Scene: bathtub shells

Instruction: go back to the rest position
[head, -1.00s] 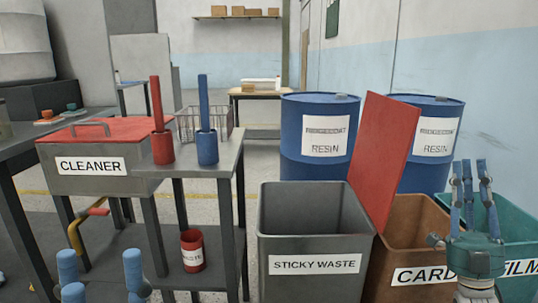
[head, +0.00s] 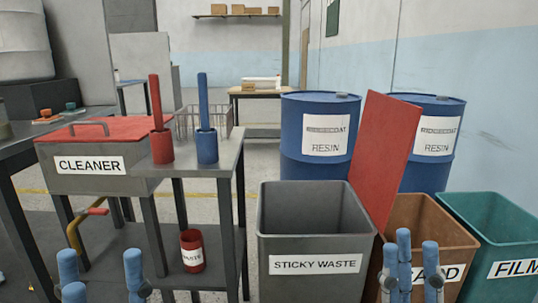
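My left gripper (head: 100,272) is at the bottom left of the head view, in front of the cleaner table. Its blue fingers stand apart and nothing shows between them. My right gripper (head: 408,262) is at the bottom right, in front of the brown bin marked CARD (head: 450,228). Its blue fingers point up, spread and empty. The lower parts of both grippers are cut off by the picture's bottom edge.
The grey STICKY WASTE bin (head: 310,245) stands between the grippers. A teal bin (head: 500,235) is at right.

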